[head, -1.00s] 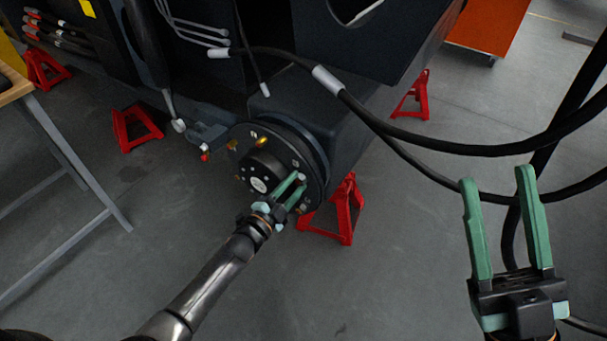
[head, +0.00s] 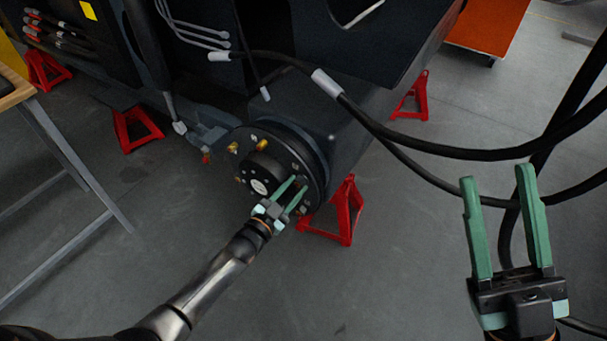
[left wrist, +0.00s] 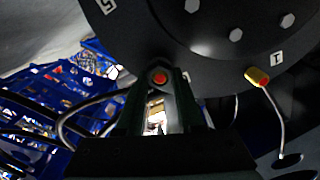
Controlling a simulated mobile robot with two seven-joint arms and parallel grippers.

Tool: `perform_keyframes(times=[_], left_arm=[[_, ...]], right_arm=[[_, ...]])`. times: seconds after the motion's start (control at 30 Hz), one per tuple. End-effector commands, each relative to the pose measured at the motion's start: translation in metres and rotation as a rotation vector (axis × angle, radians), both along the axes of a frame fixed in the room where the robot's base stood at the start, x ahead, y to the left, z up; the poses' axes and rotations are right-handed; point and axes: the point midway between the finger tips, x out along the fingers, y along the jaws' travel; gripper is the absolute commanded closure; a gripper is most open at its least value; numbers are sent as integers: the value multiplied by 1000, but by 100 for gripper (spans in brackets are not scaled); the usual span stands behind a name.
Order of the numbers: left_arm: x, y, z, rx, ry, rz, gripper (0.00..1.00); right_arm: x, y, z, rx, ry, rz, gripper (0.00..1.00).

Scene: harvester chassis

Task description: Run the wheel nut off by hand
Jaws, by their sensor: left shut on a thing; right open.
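The round black wheel hub (head: 268,163) is at the lower corner of the chassis in the head view, with several studs and nuts on its face. My left gripper (head: 298,183) reaches its right lower side. In the left wrist view, its fingers (left wrist: 160,90) close around a small red-ended piece (left wrist: 159,78), which I take for the wheel nut, against the dark hub plate (left wrist: 215,55). The fingers hide its sides, so I cannot tell how far it sits on its stud. My right gripper (head: 500,195) is open and empty, away from the hub.
Red stands (head: 344,212) are near the hub and under the chassis. Thick black cables (head: 440,150) cross the right side, close to my right gripper. A bench with metal legs (head: 65,160) stands at left.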

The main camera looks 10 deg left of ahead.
Motion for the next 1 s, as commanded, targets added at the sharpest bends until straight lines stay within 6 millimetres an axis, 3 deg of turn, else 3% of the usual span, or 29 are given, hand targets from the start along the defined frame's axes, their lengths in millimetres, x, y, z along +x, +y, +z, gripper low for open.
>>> perform_keyframes(times=[0.33, 0.8, 1.0], left_arm=[[-3, 1, -2, -584, 214, -2, 100], [-5, 2, -6, -1369, 500, 1, 100], [-6, 2, -5, -1558, 571, 5, 100]], right_arm=[[0, 0, 7, 0, 0, 0, 50], [0, 0, -7, 0, 0, 0, 50], [0, 0, -12, 0, 0, 0, 50]])
